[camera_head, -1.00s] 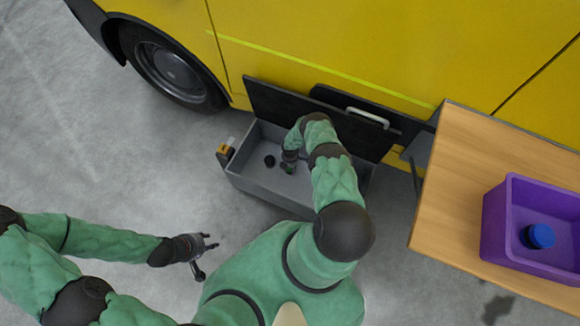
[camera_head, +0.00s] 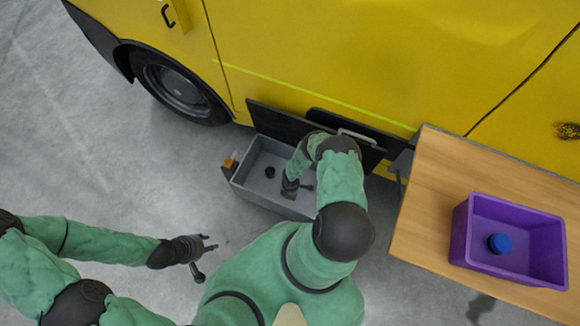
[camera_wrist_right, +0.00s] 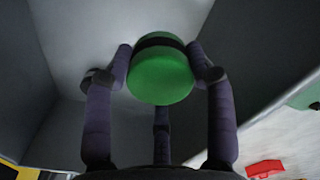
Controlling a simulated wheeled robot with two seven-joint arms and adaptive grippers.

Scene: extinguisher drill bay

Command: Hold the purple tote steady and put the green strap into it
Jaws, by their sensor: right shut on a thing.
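The purple tote (camera_head: 462,232) stands on a wooden table at the right of the head view, with a blue round object (camera_head: 499,243) inside. The green strap (camera_wrist_right: 160,78) shows in the right wrist view as a short green roll with a dark band. My right gripper (camera_head: 297,187) is shut on it, fingers at both sides, at the grey compartment. The strap is not clear in the head view. My left gripper (camera_head: 206,256) is open and empty above the floor, far from the tote.
The grey compartment (camera_head: 262,205) with a raised black lid (camera_head: 280,122) sits beside the yellow vehicle (camera_head: 320,55). A small black round item (camera_head: 269,172) lies in it. The wooden table (camera_head: 428,175) has bare room left of the tote. Floor at left is clear.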

